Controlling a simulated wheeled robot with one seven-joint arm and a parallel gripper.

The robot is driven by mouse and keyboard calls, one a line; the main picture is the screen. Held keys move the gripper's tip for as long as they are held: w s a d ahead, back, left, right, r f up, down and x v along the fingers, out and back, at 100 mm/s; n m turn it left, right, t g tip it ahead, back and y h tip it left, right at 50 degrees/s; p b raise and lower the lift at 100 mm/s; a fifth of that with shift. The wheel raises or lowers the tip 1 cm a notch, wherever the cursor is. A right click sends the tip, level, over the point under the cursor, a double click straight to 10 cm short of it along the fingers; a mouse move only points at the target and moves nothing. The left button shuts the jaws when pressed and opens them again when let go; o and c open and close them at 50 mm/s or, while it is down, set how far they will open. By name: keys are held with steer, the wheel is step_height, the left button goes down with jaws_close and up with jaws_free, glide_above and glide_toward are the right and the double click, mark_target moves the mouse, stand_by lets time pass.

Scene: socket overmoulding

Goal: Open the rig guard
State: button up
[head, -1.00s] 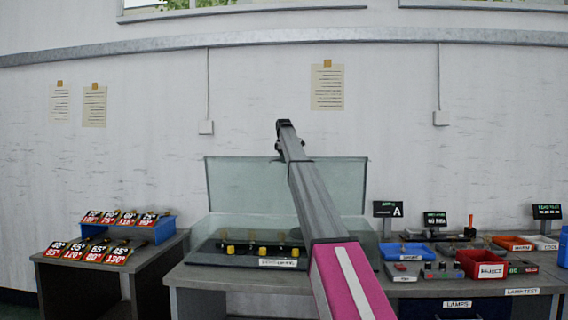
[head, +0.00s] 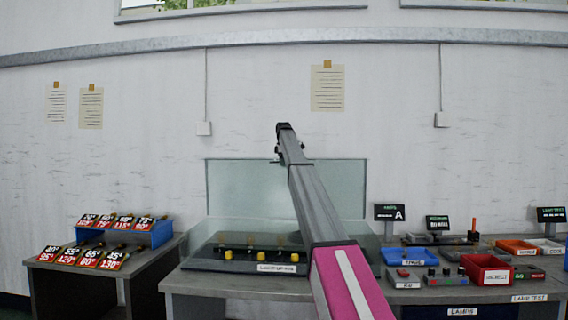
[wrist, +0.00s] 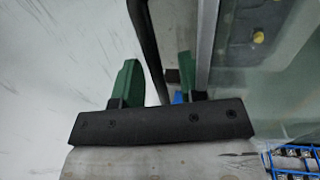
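The rig guard (head: 235,185) is a clear, greenish panel standing upright behind the test rig. Its clear lower sides surround the rig. The rig (head: 215,262) is a dark base with yellow knobs and a white label on its front. My arm reaches up across the guard in the head view, its far end in front of the wall above the panel's top edge; the fingers are not clear there. In the wrist view the green fingers of my gripper (wrist: 158,88) are apart. A dark bar (wrist: 150,45) runs between them with gaps to either side; I cannot tell whether it touches a finger.
A side table at left holds a blue rack (head: 150,236) of red-and-black tagged pieces. The wall is close behind the guard.

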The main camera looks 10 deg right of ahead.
steer(key=shift+r, duration=0.15)
step_height(320, 180, up, 10)
steer(key=s, duration=0.2)
steer(key=shift+a+r, duration=0.2)
steer(key=shift+s, duration=0.1)
stand_by(1.5)
